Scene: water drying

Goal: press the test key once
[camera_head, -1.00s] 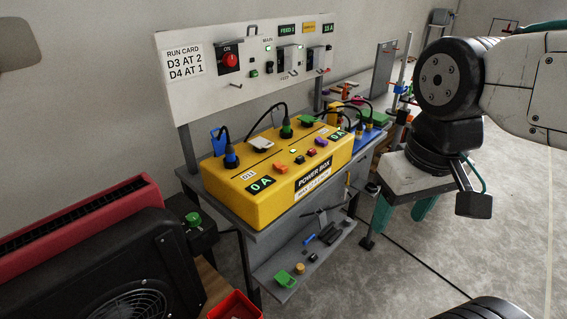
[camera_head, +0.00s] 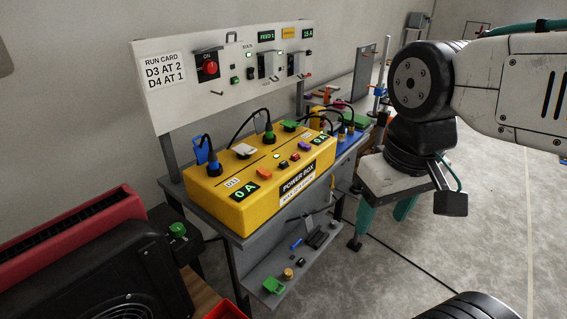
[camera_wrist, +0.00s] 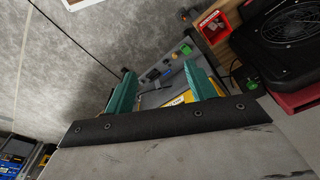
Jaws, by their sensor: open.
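The yellow power box (camera_head: 232,207) sits on a grey bench. Its front top carries a row of small keys: an orange key (camera_head: 264,173), a dark one, a red key (camera_head: 295,157) and a purple key (camera_head: 304,146). I cannot read which one is the test key. Two green displays on the box read 0 A. My gripper (camera_head: 385,212) is right of the bench, apart from the box, with teal fingers pointing down. In the wrist view, my gripper (camera_wrist: 163,85) has its fingers spread with nothing held. A yellow part of the box (camera_wrist: 180,99) shows near the right finger.
An upright panel (camera_head: 165,110) with a red ON knob (camera_head: 210,68) and a run card stands behind the box. Plugs with black cables rise from the box top. A lower shelf (camera_head: 262,272) holds loose parts. A black fan unit (camera_head: 95,280) is at left. Floor is clear at right.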

